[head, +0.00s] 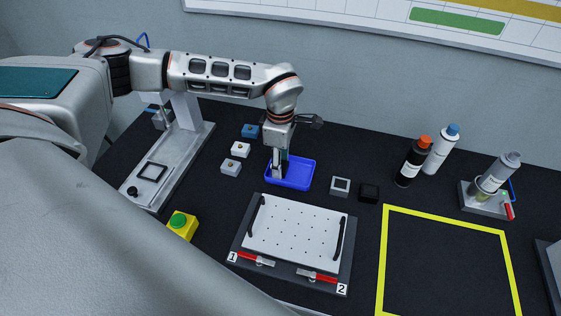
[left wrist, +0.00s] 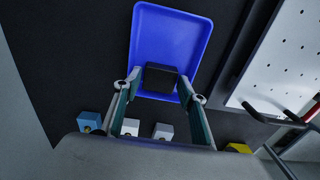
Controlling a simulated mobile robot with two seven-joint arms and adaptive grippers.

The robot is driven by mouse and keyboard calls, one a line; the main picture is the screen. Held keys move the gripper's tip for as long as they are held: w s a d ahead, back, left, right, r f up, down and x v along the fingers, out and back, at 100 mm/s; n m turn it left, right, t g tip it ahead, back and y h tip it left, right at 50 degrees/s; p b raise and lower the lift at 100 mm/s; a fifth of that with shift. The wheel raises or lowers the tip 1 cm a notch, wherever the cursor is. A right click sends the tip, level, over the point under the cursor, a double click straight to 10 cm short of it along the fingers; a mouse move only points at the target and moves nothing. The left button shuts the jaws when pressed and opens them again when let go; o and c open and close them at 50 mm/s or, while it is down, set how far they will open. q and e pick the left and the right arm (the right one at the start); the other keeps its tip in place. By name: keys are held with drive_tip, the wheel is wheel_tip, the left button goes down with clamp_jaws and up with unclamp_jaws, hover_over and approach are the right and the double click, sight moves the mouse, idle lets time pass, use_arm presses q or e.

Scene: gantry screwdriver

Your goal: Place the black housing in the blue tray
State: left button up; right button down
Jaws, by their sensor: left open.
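The blue tray (head: 307,176) lies on the dark mat behind the white perforated plate, and it fills the upper middle of the left wrist view (left wrist: 170,32). A black housing (left wrist: 160,77) sits at the tray's near end in the left wrist view, between my left fingertips. My left gripper (head: 279,172) points down over the left part of the tray. It is open, with one finger on each side of the housing (left wrist: 159,84); contact cannot be told. In the head view the gripper mostly hides this housing. My right gripper is in neither view.
Another dark block (head: 369,193) and a grey block (head: 340,186) stand right of the tray. Small white and blue blocks (head: 240,149) stand left of it. The perforated plate (head: 292,232) has black handles and red clamps. Bottles (head: 412,163) stand at right. The yellow-outlined area is empty.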

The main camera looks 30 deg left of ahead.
use_arm(q)
wheel_tip(320, 180, up, 12)
drive_tip(key=p, duration=0.1)
drive_tip(key=shift+r, duration=0.15)
drive_tip(key=shift+s, duration=0.1)
idle(0.6)
